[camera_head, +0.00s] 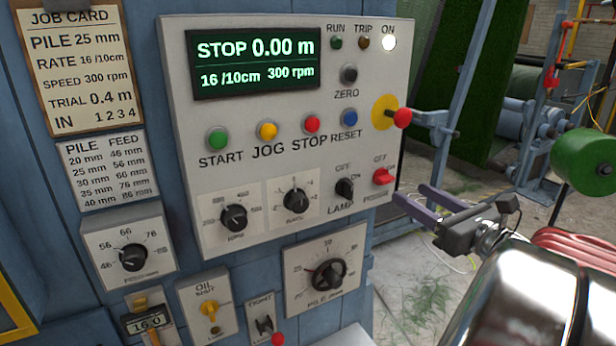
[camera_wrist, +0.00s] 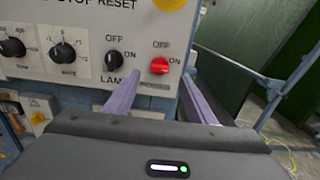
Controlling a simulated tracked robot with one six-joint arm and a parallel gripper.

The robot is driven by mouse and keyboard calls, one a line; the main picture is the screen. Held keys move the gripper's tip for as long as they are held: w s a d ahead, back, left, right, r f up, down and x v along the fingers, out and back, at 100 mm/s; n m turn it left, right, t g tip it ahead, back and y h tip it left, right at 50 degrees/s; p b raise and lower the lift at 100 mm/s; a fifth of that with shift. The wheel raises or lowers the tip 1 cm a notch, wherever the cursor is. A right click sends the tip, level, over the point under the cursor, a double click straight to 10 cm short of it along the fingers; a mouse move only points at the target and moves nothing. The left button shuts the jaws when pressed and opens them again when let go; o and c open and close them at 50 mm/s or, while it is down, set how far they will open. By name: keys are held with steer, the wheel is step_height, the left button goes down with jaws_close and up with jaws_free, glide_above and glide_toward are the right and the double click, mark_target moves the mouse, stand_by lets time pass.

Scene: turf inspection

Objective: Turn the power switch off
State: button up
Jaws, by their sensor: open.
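The power switch is a red rotary knob (camera_head: 383,177) at the lower right of the grey control panel (camera_head: 300,120). OFF is printed above it and ON to its right; in the wrist view the red knob (camera_wrist: 159,66) lies roughly sideways, towards ON. The white ON lamp (camera_head: 389,42) is lit. My gripper (camera_head: 411,192) is open and empty, to the right of the switch in the head view. In the wrist view its purple fingers (camera_wrist: 161,75) reach towards the knob, one on each side in the picture. Contact is not visible.
The black lamp knob (camera_head: 344,188) is just left of the switch. A red knob on a yellow disc (camera_head: 402,118) sticks out above. The display (camera_head: 254,62) reads STOP 0.00 m. A blue metal frame (camera_head: 441,150) stands to the right.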

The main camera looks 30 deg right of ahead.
mark_target(390, 181)
steer(key=shift+w+a, duration=0.1)
steer(key=shift+w, duration=3.85)
